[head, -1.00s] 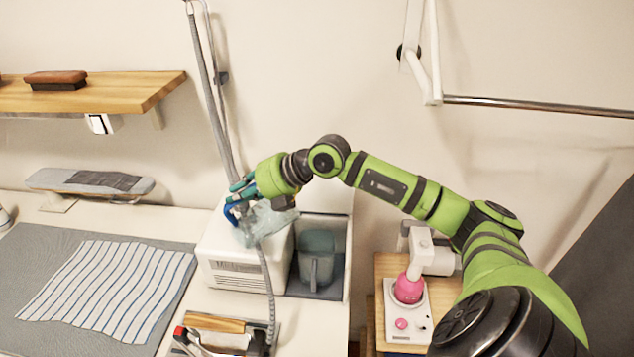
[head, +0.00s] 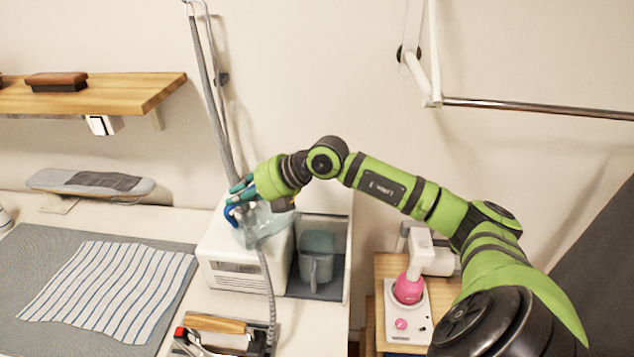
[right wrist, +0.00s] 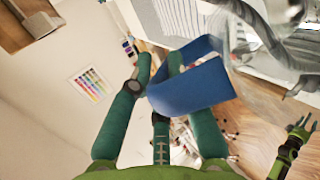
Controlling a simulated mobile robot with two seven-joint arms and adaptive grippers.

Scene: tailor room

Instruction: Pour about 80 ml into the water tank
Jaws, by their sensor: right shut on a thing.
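My right gripper (head: 238,192) is shut on the blue handle (head: 232,214) of a clear jug (head: 264,226), held over the white station. In the right wrist view, the blue handle (right wrist: 190,88) lies between my green fingers (right wrist: 160,75), with the clear jug (right wrist: 262,60) at upper right. How much liquid is in the jug is not clear. The white station (head: 232,268) stands on the table. A grey-blue container with a handle (head: 317,262), perhaps the water tank, sits in the dark bay at its right. My left gripper (right wrist: 300,130) shows small in the right wrist view, fingers spread and empty.
A grey hose (head: 268,290) runs down the station's front. An iron-like tool with a wooden handle (head: 222,324) lies in front. A striped cloth (head: 110,290) covers a grey mat at left. A pink-and-white device (head: 408,290) stands on a wooden stand at right.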

